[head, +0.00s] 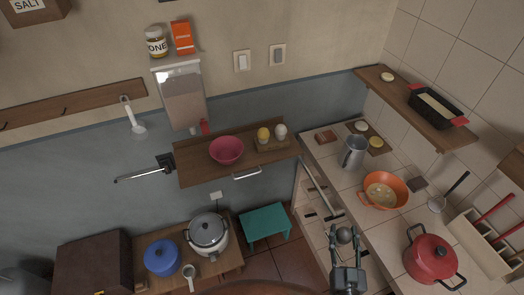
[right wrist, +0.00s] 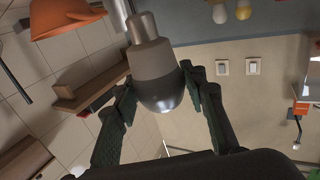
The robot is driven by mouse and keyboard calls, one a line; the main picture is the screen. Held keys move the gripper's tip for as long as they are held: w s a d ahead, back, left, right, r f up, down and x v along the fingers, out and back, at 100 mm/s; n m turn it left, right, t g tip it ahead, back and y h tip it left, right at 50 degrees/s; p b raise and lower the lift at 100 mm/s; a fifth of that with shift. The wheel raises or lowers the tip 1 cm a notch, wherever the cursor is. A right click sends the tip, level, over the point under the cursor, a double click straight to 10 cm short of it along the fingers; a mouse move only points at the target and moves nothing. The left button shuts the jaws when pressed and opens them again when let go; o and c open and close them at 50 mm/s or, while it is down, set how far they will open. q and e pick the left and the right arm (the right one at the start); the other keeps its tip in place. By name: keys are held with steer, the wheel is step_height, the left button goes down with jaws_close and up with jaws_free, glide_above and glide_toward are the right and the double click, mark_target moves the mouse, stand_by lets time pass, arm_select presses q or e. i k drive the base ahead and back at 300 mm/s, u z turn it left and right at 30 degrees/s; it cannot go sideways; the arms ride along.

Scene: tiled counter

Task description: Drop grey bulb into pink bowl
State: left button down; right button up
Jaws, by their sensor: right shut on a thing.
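The pink bowl (head: 227,150) stands upright on a wooden wall shelf (head: 200,175), left of the middle in the head view. My right gripper (head: 345,243) is at the lower right, beside the tiled counter and well right of and below the bowl in the picture. It is shut on the grey bulb (head: 344,235). In the right wrist view the grey bulb (right wrist: 155,72) sits between the two fingers of my right gripper (right wrist: 160,88), its dark rounded end towards the palm. My left gripper is not in view.
A yellow bulb (head: 263,134) and a white bulb (head: 281,131) stand on a small wooden holder right of the bowl. The tiled counter carries a metal jug (head: 353,152), an orange pan (head: 384,190) and a red pot (head: 431,257). A metal handle (head: 247,175) juts below the shelf's front.

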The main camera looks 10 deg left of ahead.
mark_target(231, 156)
steer(key=z, duration=0.5)
steer(key=i, duration=0.65)
steer(key=u, duration=1.2)
